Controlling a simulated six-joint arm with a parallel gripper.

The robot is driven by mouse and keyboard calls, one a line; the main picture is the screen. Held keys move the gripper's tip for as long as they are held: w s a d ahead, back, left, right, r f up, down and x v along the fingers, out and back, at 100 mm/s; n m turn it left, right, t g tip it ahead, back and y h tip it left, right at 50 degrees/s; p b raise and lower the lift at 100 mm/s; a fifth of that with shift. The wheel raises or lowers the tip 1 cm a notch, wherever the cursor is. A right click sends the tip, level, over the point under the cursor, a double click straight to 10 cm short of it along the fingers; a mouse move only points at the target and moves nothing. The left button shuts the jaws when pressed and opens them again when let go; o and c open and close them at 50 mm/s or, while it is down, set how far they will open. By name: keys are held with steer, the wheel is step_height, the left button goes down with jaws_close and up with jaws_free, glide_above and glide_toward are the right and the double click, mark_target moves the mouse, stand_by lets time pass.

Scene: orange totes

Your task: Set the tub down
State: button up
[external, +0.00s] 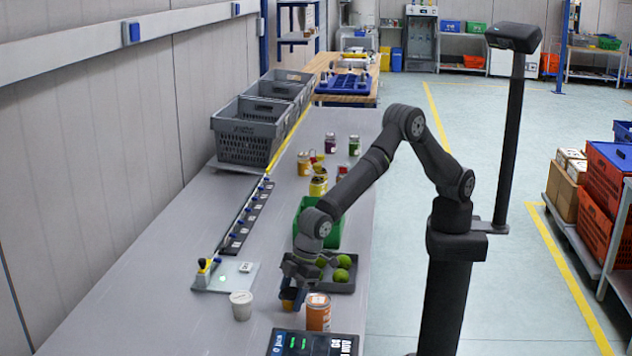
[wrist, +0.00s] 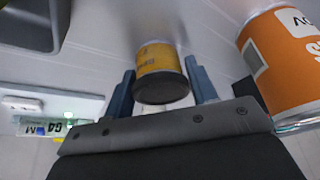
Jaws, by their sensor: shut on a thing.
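My gripper (external: 290,290) points down over the near part of the grey table, in front of the black tray. Its blue fingers (wrist: 161,88) are shut on a small tub (wrist: 160,62) with a yellow-orange band and a dark end, which faces the wrist camera. In the external view only a bit of the tub (external: 287,304) shows below the fingers. I cannot tell whether the tub touches the table.
An orange-labelled jar (external: 318,312) stands close right of my gripper; a white cup (external: 241,305) stands to the left. A dark display panel (external: 312,343) lies in front. Behind are a black tray (external: 343,287) with green fruit and a green bin (external: 330,237).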

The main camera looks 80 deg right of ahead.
steer(key=shift+f, duration=0.1)
steer(key=o, duration=1)
steer(key=shift+d+r, duration=0.1)
steer(key=shift+r, duration=0.45)
steer(key=v, duration=1.1)
steer(key=shift+s, duration=0.1)
